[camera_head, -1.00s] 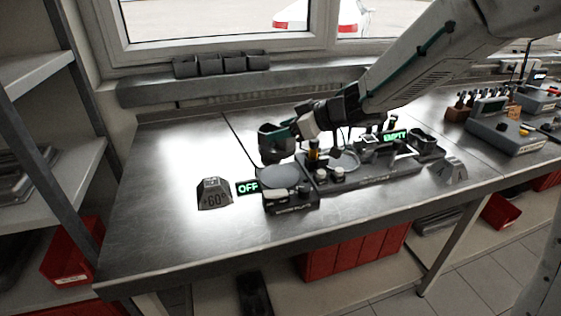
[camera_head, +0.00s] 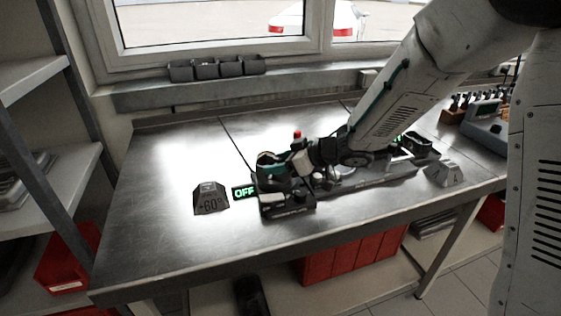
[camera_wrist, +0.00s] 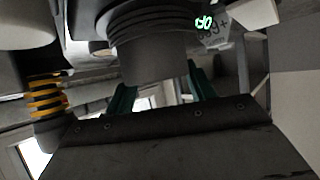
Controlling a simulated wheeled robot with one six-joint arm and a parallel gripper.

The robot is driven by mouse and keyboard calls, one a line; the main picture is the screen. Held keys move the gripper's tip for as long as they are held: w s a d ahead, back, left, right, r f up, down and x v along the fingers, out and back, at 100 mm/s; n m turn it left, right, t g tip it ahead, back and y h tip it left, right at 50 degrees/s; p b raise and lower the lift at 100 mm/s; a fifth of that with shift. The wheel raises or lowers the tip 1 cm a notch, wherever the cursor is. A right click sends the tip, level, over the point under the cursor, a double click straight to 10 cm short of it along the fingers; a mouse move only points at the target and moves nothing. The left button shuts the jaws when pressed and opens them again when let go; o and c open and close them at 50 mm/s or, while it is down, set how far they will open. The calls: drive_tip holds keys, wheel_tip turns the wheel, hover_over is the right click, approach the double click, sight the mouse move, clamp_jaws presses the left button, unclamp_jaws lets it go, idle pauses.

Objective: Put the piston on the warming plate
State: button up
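The piston (camera_wrist: 155,50), a dark grey cylinder with ring grooves, fills the upper middle of the wrist view. My gripper (camera_wrist: 162,98) has its teal fingers on either side of it and appears shut on it. In the head view my gripper (camera_head: 280,165) and the piston (camera_head: 266,160) are low over the warming plate's dark unit (camera_head: 287,208). The round plate top is mostly hidden behind my gripper and the piston. I cannot tell whether the piston touches it. A green OFF display (camera_head: 244,192) is lit beside the unit.
A dark +60° block (camera_head: 210,198) stands left of the display. A fixture tray (camera_head: 370,182) is close on the right, under my arm. A yellow coil spring (camera_wrist: 47,95) is close by in the wrist view. The left bench top is clear.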

drive_tip(key=o, duration=0.4)
